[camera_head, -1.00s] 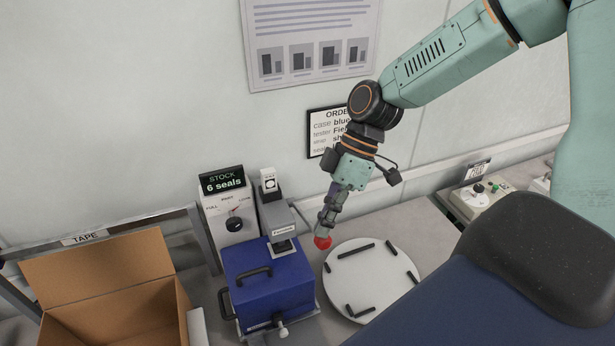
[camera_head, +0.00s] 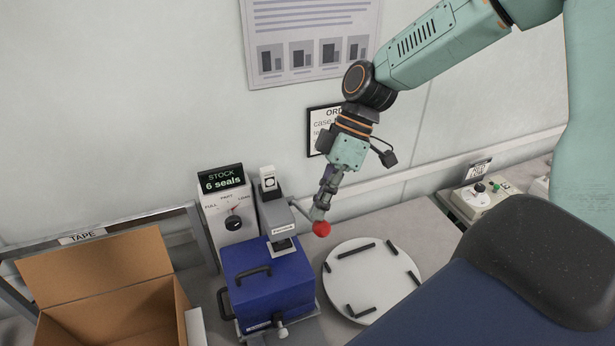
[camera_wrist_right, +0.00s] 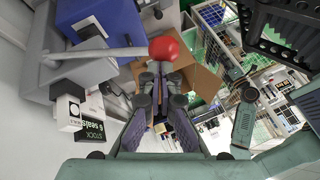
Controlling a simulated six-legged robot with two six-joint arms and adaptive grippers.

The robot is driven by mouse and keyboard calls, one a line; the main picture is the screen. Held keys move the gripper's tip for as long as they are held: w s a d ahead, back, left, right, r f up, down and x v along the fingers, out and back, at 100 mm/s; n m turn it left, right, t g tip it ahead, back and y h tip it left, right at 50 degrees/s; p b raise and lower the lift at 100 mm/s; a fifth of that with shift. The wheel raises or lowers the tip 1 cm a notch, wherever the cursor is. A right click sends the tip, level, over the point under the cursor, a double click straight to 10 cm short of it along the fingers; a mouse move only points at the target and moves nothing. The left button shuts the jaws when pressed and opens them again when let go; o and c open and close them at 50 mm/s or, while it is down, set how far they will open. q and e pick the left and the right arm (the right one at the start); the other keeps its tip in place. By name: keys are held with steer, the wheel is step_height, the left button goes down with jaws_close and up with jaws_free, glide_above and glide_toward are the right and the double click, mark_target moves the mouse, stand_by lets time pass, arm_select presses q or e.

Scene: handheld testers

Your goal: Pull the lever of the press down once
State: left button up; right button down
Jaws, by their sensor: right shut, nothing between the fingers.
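The grey press (camera_head: 275,212) stands against the wall, its head over a blue case (camera_head: 268,283) with black handles. Its lever is a thin bar ending in a red knob (camera_head: 321,229), to the right of the press head. My right gripper (camera_head: 320,214) points down at the knob, its fingers shut and empty, just above or against it; contact is hard to tell. In the right wrist view the red knob (camera_wrist_right: 164,48) lies just beyond the fingertips (camera_wrist_right: 158,72), not between them, and the lever bar (camera_wrist_right: 100,53) runs left to the press.
A stock display (camera_head: 222,180) reading "6 seals" stands left of the press. A round white plate (camera_head: 370,262) with several black strips lies to the right. An open cardboard box (camera_head: 100,270) is at the left. A green-grey device (camera_head: 480,195) stands farther right.

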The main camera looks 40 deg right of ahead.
steer(key=shift+w+d+r, duration=0.2)
steer(key=shift+w+r, duration=0.5)
steer(key=shift+w, duration=0.15)
steer(key=w+d+r, duration=0.1)
steer(key=w+r, duration=0.3)
steer(key=w, duration=0.2)
steer(key=shift+d+r+p, duration=0.2)
steer(key=shift+r+p, duration=0.1)
steer(key=shift+p, duration=0.15)
stand_by(0.4)
steer(key=w+r+p, duration=0.1)
steer(key=w, duration=0.1)
steer(key=w+d+r+p, duration=0.1)
steer(key=r, duration=0.1)
steer(key=shift+w, duration=0.35)
stand_by(0.9)
